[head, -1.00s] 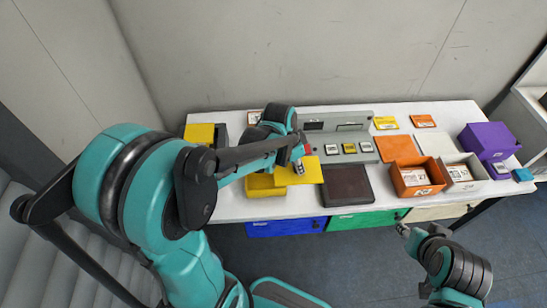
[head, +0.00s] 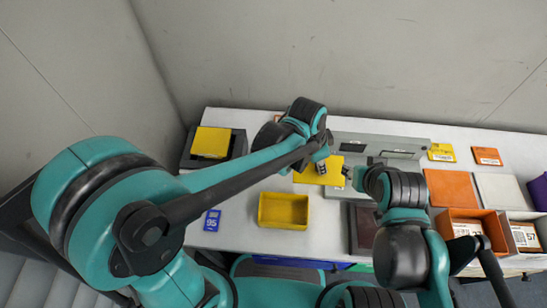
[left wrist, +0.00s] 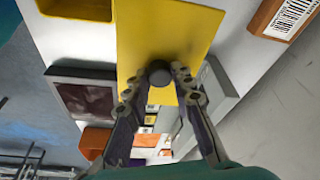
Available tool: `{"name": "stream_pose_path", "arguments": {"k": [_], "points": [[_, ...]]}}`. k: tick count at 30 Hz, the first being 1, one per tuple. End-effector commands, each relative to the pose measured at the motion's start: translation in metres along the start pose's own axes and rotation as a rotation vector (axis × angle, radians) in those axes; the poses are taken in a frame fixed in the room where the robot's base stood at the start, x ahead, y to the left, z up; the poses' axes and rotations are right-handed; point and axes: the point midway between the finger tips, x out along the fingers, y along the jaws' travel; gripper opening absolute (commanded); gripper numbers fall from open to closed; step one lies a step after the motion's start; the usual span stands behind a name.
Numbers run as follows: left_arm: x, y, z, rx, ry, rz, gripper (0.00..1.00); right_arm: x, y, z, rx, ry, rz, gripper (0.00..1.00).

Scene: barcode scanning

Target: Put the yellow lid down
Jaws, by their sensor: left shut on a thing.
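The yellow lid (head: 307,177) is a flat plate behind and to the right of the open yellow box (head: 283,226). My left gripper (head: 323,166) is shut on the lid's dark round knob, which shows between the fingers in the left wrist view (left wrist: 159,73). The lid fills the upper middle of that view (left wrist: 175,35). I cannot tell whether it hangs just above the white table or touches it. My right gripper (head: 348,173) is close to the lid's right edge; its fingers are too small to read.
A grey console (head: 385,139) stands behind the lid, and a dark flat pad (head: 362,230) lies to the right. A yellow block sits on a dark stand (head: 240,146) at left. A small blue tag (head: 212,220) lies left of the box. Orange and white boxes (head: 470,216) stand at right.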

Motion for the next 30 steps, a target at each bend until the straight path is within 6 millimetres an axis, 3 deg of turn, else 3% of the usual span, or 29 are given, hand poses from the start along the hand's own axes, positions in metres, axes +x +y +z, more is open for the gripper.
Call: {"name": "stream_pose_path", "arguments": {"k": [15, 21, 30], "points": [[0.046, -0.083, 0.077, -0.003, 0.000, 0.000, 0.00, 0.032, 0.000, 0.023, 0.000, 0.000, 0.000, 0.40], [0.052, -0.090, 0.084, 0.001, 0.000, 0.000, 0.00, 0.036, 0.000, 0.026, 0.000, 0.000, 0.000, 0.40], [0.088, -0.090, 0.094, 0.001, 0.000, 0.000, 0.00, 0.052, 0.000, 0.037, 0.000, 0.000, 0.000, 0.40]]}}
